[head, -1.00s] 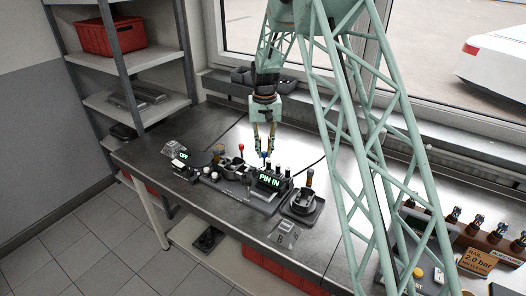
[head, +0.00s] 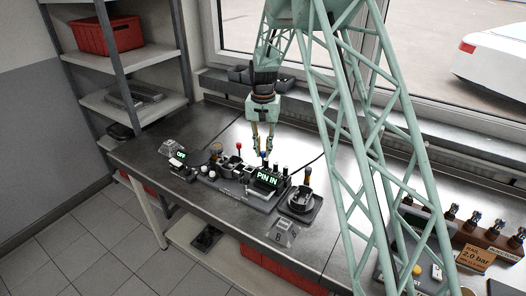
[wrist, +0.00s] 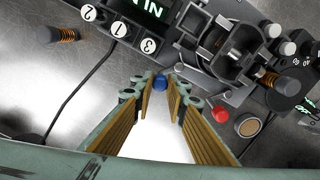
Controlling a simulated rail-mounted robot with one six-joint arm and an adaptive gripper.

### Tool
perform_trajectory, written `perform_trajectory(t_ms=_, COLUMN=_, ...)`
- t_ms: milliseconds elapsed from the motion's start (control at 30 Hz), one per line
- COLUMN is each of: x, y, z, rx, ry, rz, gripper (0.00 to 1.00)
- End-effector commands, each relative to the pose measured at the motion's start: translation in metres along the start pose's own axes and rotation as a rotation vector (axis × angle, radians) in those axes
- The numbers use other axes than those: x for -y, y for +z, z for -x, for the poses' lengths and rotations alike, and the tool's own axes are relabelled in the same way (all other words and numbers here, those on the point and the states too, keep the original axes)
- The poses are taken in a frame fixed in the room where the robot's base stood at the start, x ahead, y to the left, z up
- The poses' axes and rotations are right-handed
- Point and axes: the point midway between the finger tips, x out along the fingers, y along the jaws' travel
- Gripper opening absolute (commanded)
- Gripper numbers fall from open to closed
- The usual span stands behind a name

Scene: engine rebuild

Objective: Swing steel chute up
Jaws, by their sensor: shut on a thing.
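My gripper (head: 264,153) points down over the back edge of the bench fixture, its fingertips at a small blue knob. In the wrist view my gripper (wrist: 161,80) has its fingertips on either side of the blue knob (wrist: 160,84) and is shut on it. The knob lies beside the dark grey fixture (wrist: 228,50). I cannot clearly tell the steel chute from the fixture's other grey metal parts, nor see its angle. A lit green display (head: 268,179) reads "PIN IN".
A red knob (wrist: 221,115) stands close to the right finger in the wrist view. Numbered white buttons (wrist: 119,29) are to the left. The bench behind my gripper is mostly clear.

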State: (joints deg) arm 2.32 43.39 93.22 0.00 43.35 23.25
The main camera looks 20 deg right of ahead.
Motion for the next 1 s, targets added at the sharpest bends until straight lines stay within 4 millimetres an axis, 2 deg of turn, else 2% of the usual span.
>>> perform_trajectory(t_ms=33, x=0.0, y=0.0, z=0.0, rx=0.001, ry=0.001, rz=0.0, gripper=0.16)
perform_trajectory(t_ms=167, x=0.0, y=0.0, z=0.0, rx=0.001, ry=0.0, rz=0.0, gripper=0.28)
perform_trajectory(t_ms=667, x=0.0, y=0.0, z=0.005, rx=0.0, ry=0.0, rz=0.001, gripper=0.28)
perform_trajectory(t_ms=1000, x=0.0, y=-0.001, z=0.04, rx=-0.002, ry=-0.001, rz=0.001, gripper=0.28)
